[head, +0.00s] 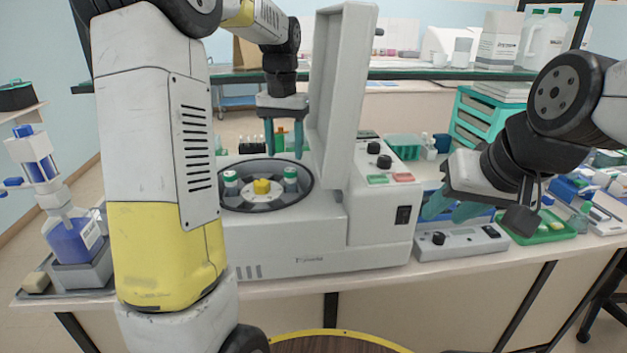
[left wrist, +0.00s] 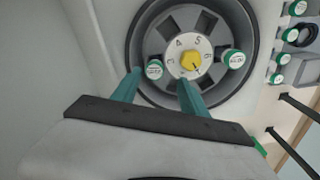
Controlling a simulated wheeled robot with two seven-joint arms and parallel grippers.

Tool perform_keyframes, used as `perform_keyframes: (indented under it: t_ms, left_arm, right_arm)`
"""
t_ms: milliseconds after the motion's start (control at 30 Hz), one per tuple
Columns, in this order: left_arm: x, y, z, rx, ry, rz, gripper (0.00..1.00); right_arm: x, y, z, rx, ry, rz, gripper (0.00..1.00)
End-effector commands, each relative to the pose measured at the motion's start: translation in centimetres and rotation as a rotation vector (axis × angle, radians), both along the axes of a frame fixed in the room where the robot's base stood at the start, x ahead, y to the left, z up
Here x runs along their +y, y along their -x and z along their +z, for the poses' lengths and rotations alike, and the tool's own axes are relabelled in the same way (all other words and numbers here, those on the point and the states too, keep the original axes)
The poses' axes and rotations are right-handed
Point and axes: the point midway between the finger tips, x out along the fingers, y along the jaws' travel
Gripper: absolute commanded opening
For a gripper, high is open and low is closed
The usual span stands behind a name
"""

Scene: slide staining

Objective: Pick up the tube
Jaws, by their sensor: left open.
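A centrifuge (head: 310,240) stands on the bench with its lid raised. Two green-capped tubes sit in its rotor on opposite sides of the yellow hub (head: 262,186): one at left (head: 231,182) and one at right (head: 290,178). My left gripper (head: 284,150) is open and empty above the rotor, fingers pointing down. In the left wrist view one green cap (left wrist: 153,69) appears between and beyond the two fingertips (left wrist: 157,78); the other cap (left wrist: 233,59) is to the right. My right gripper (head: 452,210) is open and empty, right of the centrifuge. The tubes' lower parts are hidden.
The upright lid (head: 340,80) stands close to the right of my left gripper. A grey device (head: 460,240) and a green tray (head: 545,228) lie on the bench at right. A blue-liquid bottle (head: 72,235) stands at far left.

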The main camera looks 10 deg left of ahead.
Motion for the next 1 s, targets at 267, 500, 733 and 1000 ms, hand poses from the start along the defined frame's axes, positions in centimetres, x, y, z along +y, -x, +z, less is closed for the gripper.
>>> perform_keyframes:
  t_ms: [267, 500, 733, 1000]
  left_arm:
    - [-0.1, -0.3, -2.8, 0.011, -0.003, 0.0, 0.52]
    - [-0.9, -0.8, -6.1, 0.01, -0.003, -0.001, 0.52]
    - [-0.8, -0.8, -8.0, 0.007, -0.003, 0.001, 0.52]
    - [-0.8, -0.9, -8.0, 0.006, -0.003, 0.001, 0.36]
  right_arm:
    - [0.0, 0.0, 0.0, 0.0, 0.0, 0.0, 0.36]
    - [0.0, 0.0, 0.0, 0.0, 0.0, 0.0, 0.36]
    - [0.0, 0.0, 0.0, 0.0, 0.0, 0.0, 0.36]
    - [0.0, 0.0, 0.0, 0.0, 0.0, 0.0, 0.36]
